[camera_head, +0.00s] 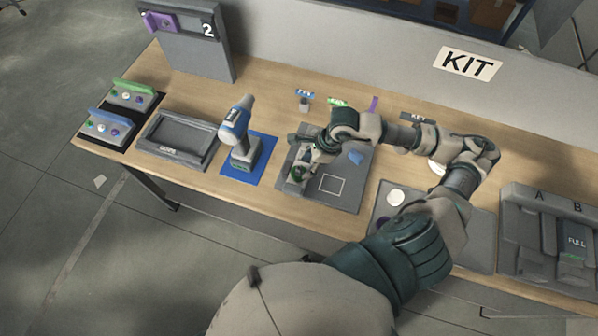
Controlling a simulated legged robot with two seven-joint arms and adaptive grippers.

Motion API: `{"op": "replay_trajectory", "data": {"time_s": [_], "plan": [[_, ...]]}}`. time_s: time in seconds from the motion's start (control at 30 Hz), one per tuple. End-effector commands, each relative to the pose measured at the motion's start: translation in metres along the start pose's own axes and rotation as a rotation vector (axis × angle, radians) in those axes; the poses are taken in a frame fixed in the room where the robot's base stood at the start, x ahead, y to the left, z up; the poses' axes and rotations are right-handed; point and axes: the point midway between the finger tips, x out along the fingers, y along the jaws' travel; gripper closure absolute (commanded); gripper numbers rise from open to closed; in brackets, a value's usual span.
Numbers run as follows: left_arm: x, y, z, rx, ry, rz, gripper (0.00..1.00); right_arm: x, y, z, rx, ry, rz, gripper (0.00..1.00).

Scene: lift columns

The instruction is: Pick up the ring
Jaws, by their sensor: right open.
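My right arm reaches in from the bottom and bends back to the left over the table. Its gripper (303,164) points down over the left part of a grey board (348,201) and is open. A small part with some green (297,174) shows at the fingers, partly covered by them. I cannot tell whether it is the ring, and no ring shows clearly elsewhere. My left gripper is not in view.
A blue-and-grey drill (239,133) stands upright on a blue mat (262,150), close left of the board. An empty grey tray (149,147) lies further left. A grey panel (205,55) stands behind. A fixture marked A and B (522,217) is at the right.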

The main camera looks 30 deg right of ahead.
Motion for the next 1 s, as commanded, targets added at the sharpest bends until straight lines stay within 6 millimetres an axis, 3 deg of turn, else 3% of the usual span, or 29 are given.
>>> {"op": "replay_trajectory", "data": {"time_s": [0.2, 0.47, 0.5, 0.7, 1.0], "plan": [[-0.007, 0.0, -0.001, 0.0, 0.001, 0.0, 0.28, 0.032, 0.001, 0.001, 0.0, 0.0, 0.003, 0.44], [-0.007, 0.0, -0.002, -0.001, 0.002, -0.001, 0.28, 0.038, 0.001, 0.001, -0.001, 0.001, 0.0, 0.44], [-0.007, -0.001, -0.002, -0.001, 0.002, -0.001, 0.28, 0.038, 0.001, 0.001, -0.001, 0.001, 0.0, 0.46], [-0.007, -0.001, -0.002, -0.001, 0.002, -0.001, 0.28, 0.038, 0.001, 0.001, -0.001, 0.001, 0.0, 0.92], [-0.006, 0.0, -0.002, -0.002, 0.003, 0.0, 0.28, 0.031, 0.0, 0.003, -0.001, -0.001, -0.002, 0.92]]}}
